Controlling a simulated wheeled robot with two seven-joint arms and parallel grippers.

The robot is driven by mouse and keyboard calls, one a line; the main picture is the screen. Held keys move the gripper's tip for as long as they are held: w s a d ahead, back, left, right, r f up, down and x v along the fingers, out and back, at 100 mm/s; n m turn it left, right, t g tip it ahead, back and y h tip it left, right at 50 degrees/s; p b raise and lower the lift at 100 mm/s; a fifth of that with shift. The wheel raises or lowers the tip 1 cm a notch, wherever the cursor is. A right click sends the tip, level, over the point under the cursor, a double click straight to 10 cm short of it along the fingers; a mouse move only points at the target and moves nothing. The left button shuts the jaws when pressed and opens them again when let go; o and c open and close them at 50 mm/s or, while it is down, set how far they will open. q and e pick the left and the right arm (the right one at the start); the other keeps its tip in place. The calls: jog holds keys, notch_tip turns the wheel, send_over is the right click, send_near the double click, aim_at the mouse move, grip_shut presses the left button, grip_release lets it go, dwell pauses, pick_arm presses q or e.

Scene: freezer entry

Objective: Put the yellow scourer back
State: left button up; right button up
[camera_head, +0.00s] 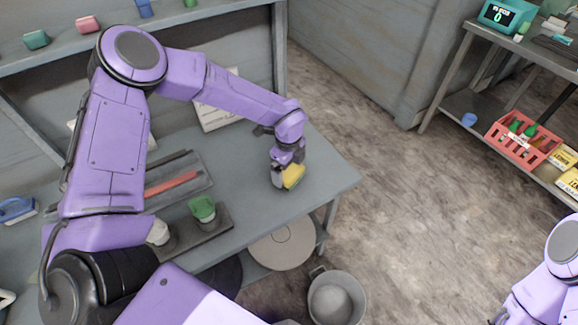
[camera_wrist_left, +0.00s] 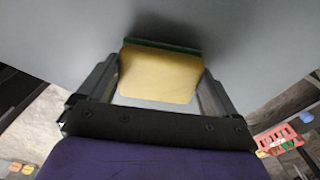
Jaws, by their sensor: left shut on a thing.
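The yellow scourer (camera_head: 293,176) has a dark green layer along one side. My left gripper (camera_head: 284,180) is shut on it at the right end of the grey table (camera_head: 325,178). In the left wrist view the scourer (camera_wrist_left: 160,75) sits between the two fingers, its green edge (camera_wrist_left: 160,46) facing away from the wrist. I cannot tell whether it touches the tabletop. My right arm (camera_head: 545,280) shows at the lower right edge; its gripper fingers are not clearly visible.
A dark tray (camera_head: 180,180) and a block with a green-topped item (camera_head: 202,209) stand on the table. A grey bucket (camera_head: 336,300) is on the floor. A rack with a red crate (camera_head: 522,142) stands at right.

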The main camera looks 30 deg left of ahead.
aim_at(288, 170)
pick_arm(q)
jog(key=shift+s+r, duration=0.1)
jog(key=o, duration=0.7)
jog(key=shift+f, duration=0.2)
jog(key=shift+r, duration=0.2)
notch_tip(288, 170, up, 12)
jog(key=shift+r+b, duration=0.1)
jog(key=shift+b, duration=0.95)
